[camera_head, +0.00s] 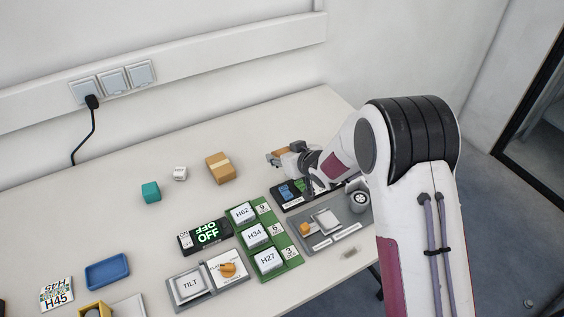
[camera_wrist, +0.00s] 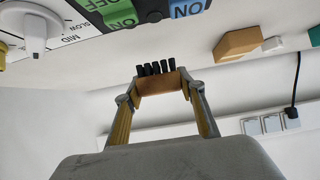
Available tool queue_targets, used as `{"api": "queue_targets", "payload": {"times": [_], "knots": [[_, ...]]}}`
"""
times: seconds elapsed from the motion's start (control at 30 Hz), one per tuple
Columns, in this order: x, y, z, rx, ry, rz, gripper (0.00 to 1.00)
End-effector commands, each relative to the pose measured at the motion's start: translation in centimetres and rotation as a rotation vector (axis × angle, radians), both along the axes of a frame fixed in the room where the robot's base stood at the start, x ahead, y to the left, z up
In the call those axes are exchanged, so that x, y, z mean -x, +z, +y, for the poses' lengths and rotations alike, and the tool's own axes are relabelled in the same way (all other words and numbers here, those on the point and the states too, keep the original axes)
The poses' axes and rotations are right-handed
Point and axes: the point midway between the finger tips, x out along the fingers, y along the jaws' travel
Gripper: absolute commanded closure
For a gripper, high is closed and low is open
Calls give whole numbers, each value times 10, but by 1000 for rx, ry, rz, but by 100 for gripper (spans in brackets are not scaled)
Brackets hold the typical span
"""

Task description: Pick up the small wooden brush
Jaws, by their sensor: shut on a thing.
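The small wooden brush (camera_wrist: 158,84) has a brown wooden body and a row of black bristles. In the wrist view it sits crosswise between the two fingertips of my gripper (camera_wrist: 162,89), which is shut on it. In the head view the brush (camera_head: 277,155) is a small brown piece at the end of my gripper (camera_head: 284,152). My gripper is above the table, just behind the dark switch panel. Its height over the table is hard to judge.
A cardboard-coloured box (camera_head: 220,167), a white cube (camera_head: 180,173) and a teal block (camera_head: 151,191) stand to the left. A green board with labelled blocks (camera_head: 290,258), a grey tray (camera_head: 359,232) and a dark switch panel (camera_head: 322,196) lie in front. A blue tray (camera_head: 107,271) lies front left.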

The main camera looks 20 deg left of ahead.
Motion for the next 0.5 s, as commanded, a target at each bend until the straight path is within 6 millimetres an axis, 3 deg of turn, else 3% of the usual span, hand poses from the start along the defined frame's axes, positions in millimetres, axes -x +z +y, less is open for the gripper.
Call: {"api": "queue_targets", "payload": {"times": [0.2,0.5], "knots": [[0,30,0,-2,0,-2,82],[0,49,0,-1,1,0,82]]}}
